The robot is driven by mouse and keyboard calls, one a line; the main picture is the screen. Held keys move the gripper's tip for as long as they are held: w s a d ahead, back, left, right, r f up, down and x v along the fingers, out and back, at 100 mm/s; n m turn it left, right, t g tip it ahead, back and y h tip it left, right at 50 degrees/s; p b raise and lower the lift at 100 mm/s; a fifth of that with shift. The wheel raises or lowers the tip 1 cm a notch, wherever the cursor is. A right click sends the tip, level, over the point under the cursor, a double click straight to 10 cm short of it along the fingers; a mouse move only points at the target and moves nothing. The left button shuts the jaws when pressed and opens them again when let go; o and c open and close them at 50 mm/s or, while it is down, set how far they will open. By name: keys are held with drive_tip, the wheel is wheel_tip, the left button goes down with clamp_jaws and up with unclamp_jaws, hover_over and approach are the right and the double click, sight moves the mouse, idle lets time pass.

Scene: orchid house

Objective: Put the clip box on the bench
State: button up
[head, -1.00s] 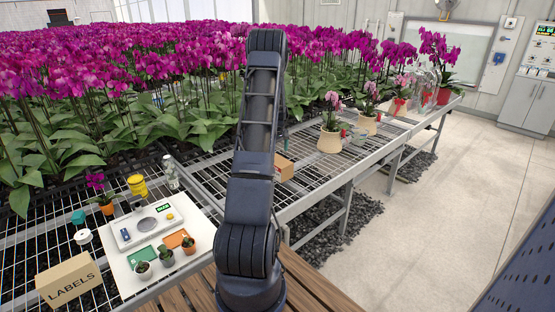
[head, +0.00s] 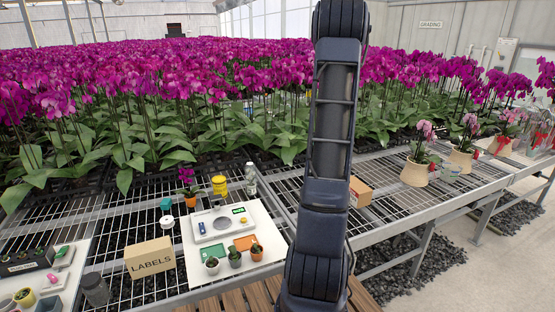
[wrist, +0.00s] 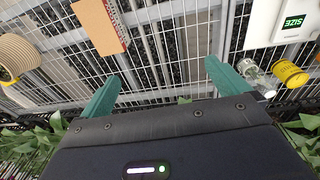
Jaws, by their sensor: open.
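A small brown cardboard box (head: 360,190) sits on the wire-mesh bench (head: 400,205), partly hidden behind my arm in the head view. I take it for the clip box, but no label on it is readable. In the wrist view the box (wrist: 98,25) shows a red strip along one side. My gripper (wrist: 160,88) is open, its two teal fingers wide apart with nothing between them. The box lies beyond the left finger, apart from it. My gripper does not show in the head view.
A white board (head: 262,240) with a scale and small pots lies left of my arm, beside a LABELS box (head: 150,258). A yellow tin (head: 219,185) and clear bottle (head: 251,178) stand behind. Potted orchids (head: 418,165) stand right. Dense orchids fill the back.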

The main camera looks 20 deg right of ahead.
drive_tip(key=s+a+r+t, duration=0.1)
drive_tip(key=s+a+r, duration=0.25)
drive_tip(key=a, duration=0.35)
drive_tip(key=s+a+r, duration=0.3)
drive_tip(key=a+r, duration=0.2)
drive_tip(key=a, duration=0.3)
drive_tip(key=s+a+r+t, duration=0.1)
drive_tip(key=s+a+r, duration=0.25)
drive_tip(key=a, duration=0.35)
drive_tip(key=s+a, duration=0.7)
drive_tip(key=s, duration=0.2)
drive_tip(key=s+a+r+t, duration=0.1)
drive_tip(key=s+a, duration=0.7)
drive_tip(key=s, duration=0.2)
drive_tip(key=shift+t+y, duration=0.3)
drive_tip(key=shift+y, duration=0.1)
